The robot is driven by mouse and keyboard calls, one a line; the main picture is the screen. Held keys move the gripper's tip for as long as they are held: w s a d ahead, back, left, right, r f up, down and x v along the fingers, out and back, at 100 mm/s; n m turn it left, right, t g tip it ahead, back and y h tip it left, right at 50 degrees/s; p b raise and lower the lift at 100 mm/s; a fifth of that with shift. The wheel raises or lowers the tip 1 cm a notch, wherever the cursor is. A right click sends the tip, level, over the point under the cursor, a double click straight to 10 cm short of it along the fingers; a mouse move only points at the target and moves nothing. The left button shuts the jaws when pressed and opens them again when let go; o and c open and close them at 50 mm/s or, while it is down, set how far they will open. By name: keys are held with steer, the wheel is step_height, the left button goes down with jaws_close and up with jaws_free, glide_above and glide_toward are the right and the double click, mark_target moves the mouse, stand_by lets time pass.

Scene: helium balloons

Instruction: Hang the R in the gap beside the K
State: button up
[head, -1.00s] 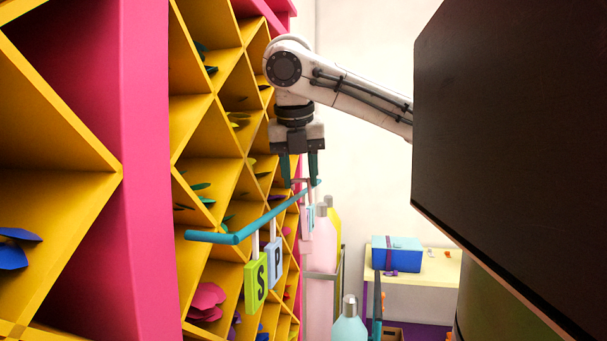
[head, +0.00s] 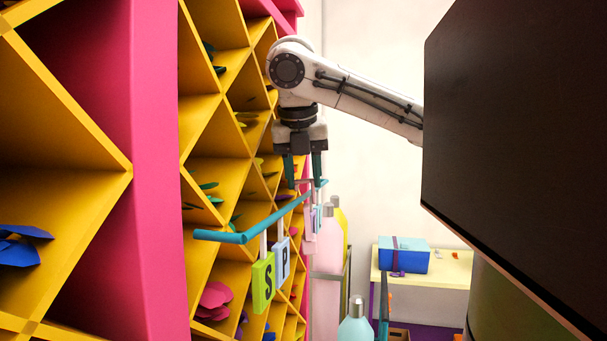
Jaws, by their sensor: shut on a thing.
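My gripper (head: 303,172) points down at the far end of a teal rail (head: 262,222), beside the yellow shelves. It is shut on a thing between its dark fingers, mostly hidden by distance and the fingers. A pale pinkish tag (head: 308,222) shows just below the fingers; its letter is not readable, and I cannot tell if it hangs from the rail or from my gripper. A green S tag (head: 263,283) and a pale blue P tag (head: 281,259) hang from the nearer part of the rail. I cannot make out a K or the gap.
A pink-framed yellow lattice shelf (head: 152,180) with flat balloons fills the left. Pink, yellow and teal bottles (head: 328,245) stand beyond the rail. A large dark panel (head: 500,150) blocks the right. A blue box (head: 403,256) sits on a table behind.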

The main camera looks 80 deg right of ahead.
steer(key=shift+w+f, duration=0.1)
steer(key=shift+f, duration=0.9)
stand_by(1.0)
